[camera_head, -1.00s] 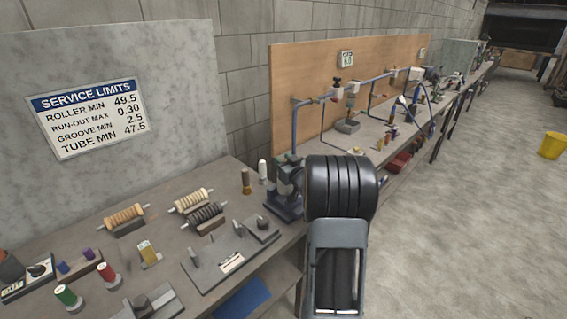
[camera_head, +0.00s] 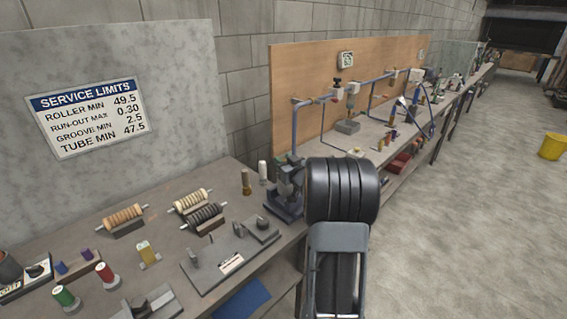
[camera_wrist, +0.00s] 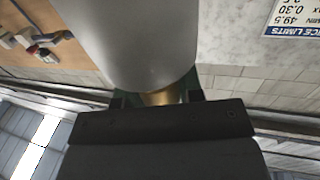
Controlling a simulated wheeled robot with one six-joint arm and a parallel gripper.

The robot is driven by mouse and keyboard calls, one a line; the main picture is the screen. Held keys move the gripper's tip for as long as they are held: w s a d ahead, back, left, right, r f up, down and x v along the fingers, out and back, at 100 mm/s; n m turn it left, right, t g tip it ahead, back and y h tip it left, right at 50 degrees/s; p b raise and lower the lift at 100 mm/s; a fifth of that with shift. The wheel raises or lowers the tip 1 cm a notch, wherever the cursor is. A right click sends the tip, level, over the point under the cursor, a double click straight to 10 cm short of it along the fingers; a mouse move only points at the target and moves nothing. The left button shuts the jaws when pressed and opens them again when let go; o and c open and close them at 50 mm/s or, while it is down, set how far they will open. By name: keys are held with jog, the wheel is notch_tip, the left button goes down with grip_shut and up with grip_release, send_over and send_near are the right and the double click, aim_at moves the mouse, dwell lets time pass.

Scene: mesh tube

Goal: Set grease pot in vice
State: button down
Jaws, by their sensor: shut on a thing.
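In the wrist view a large smooth grey rounded body, which I take to be the grease pot (camera_wrist: 140,45), fills the upper middle, with a brass-coloured part showing below it. My gripper (camera_wrist: 155,98) is shut on it, its green-edged fingers either side of the brass part. In the head view my black arm covers the middle foreground, and the gripper and pot are not visible there.
The bench holds several rollers on stands (camera_head: 124,218), a grey fixture plate (camera_head: 228,262), thread spools (camera_head: 106,276) and a blue-grey bench tool (camera_head: 288,192). A long bench with blue pipework (camera_head: 375,80) runs back right.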

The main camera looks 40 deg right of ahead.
jog(key=c, duration=0.7)
grip_release()
jog(key=shift+s, duration=0.15)
jog(key=s, duration=0.4)
jog(key=s+b, duration=0.1)
jog(key=s, duration=0.4)
jog(key=s+a+b, duration=0.1)
jog(key=s, duration=0.3)
jog(key=shift+s+a, duration=0.1)
jog(key=shift+s, duration=0.2)
